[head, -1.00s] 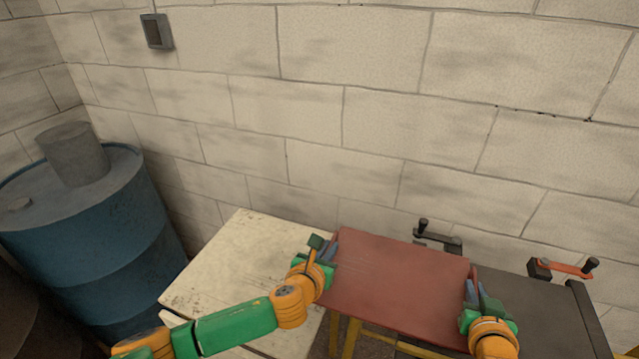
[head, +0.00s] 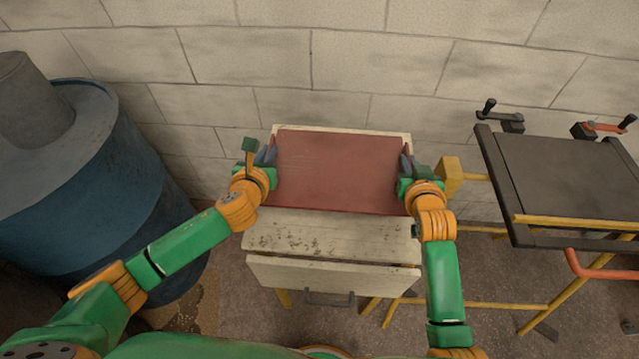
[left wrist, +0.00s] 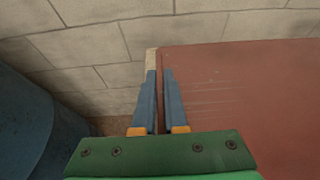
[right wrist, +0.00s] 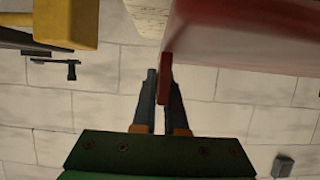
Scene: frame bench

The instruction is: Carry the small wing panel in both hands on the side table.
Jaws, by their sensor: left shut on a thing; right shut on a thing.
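The small wing panel (head: 340,172) is a flat dark-red rectangle, held level over the back part of the side table (head: 325,236). The table has a worn cream top and a front drawer. My left gripper (head: 265,158) is shut on the panel's left edge; the left wrist view shows its blue fingers (left wrist: 160,100) at that edge. My right gripper (head: 408,168) is shut on the panel's right edge, and the right wrist view shows its fingers (right wrist: 162,100) there. I cannot tell whether the panel touches the tabletop. It hides much of the top.
A blue drum (head: 80,190) with a grey can on it stands at the left. A dark frame bench (head: 565,180) with black and orange clamp handles and yellow legs stands at the right. A block wall (head: 300,55) is close behind. The table's front strip is clear.

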